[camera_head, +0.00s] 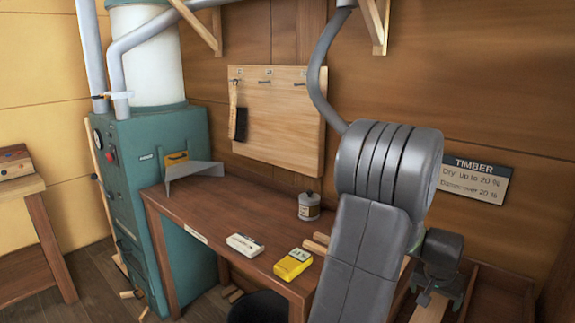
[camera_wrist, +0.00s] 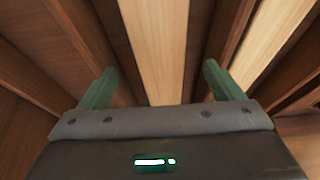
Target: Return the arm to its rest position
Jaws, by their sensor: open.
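My arm (camera_head: 385,190) is bent in the right half of the head view, large and grey. My gripper (camera_head: 437,293) points down at the lower right, partly hidden behind the arm link, over a wooden rack (camera_head: 493,295). In the wrist view my gripper (camera_wrist: 158,80) has its two green fingers wide apart, with nothing held between them. Below the fingers are dark dividers and pale timber strips (camera_wrist: 155,40) in the rack's slots. I cannot tell how far above the strips the fingertips are.
A wooden bench (camera_head: 212,205) bears a white meter (camera_head: 244,245), a yellow meter (camera_head: 293,264) and a small tin (camera_head: 309,206). A green machine (camera_head: 150,160) stands at left. A TIMBER sign (camera_head: 472,180) and a pegboard (camera_head: 277,120) with a brush (camera_head: 241,124) are on the wall.

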